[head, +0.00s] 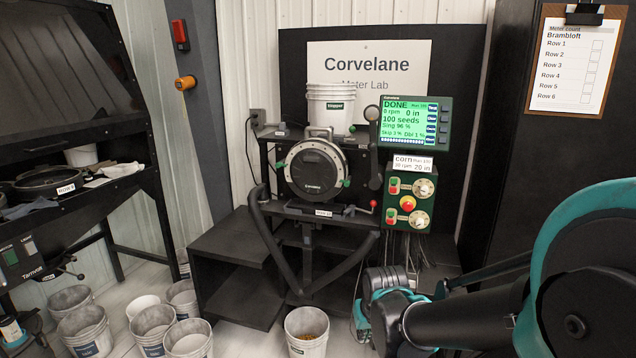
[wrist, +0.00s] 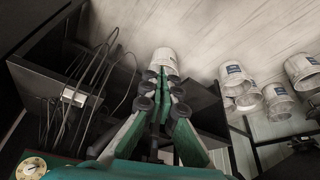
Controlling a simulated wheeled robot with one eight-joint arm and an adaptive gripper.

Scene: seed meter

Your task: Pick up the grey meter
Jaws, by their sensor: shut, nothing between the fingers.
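The meter (head: 315,170) is a round dark disc in a light grey ring with green knobs at its rim. It is mounted upright on the black test stand in the head view, with a grey handle (head: 319,132) on top. My gripper (head: 388,278) is at the lower middle of the head view, below and right of the meter and apart from it. In the wrist view my gripper (wrist: 161,88) has its fingers together with nothing between them. I do not make out the meter in the wrist view.
A dark curved hose (head: 312,280) hangs in front of the stand. A bucket of seed (head: 307,330) stands on the floor left of my gripper. A control box (head: 408,200) with hanging cables is right of the meter. Several buckets (head: 153,325) crowd the floor at left.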

